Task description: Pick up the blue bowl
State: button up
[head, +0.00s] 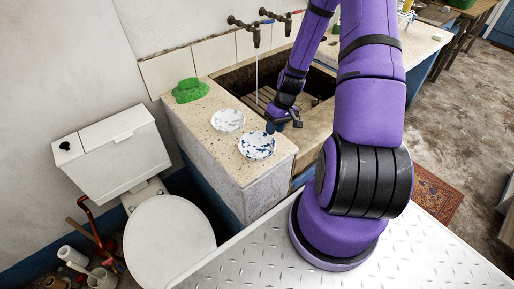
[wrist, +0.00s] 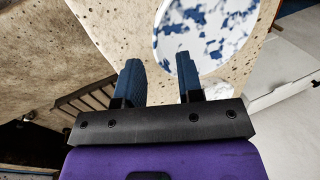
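The blue bowl (head: 257,145), white with blue blotches, stands on the stone ledge near its front corner. It also shows at the top of the wrist view (wrist: 222,32). My gripper (head: 283,124) is just to the right of and behind the bowl in the head view, at the trough's edge. In the wrist view my gripper (wrist: 158,68) is open, with its two blue fingers apart and nothing seen between them but stone. The right finger overlaps the bowl's rim in that view; I cannot tell whether they touch.
A paler patterned dish (head: 228,120) sits behind the bowl, and a green cloth-like lump (head: 190,90) lies further back on the ledge (head: 212,135). The trough basin (head: 262,85) opens to the right under two taps (head: 255,32). A toilet (head: 168,235) stands at left.

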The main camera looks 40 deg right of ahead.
aim_at(270, 142)
jog(key=shift+x, duration=2.05)
grip_shut()
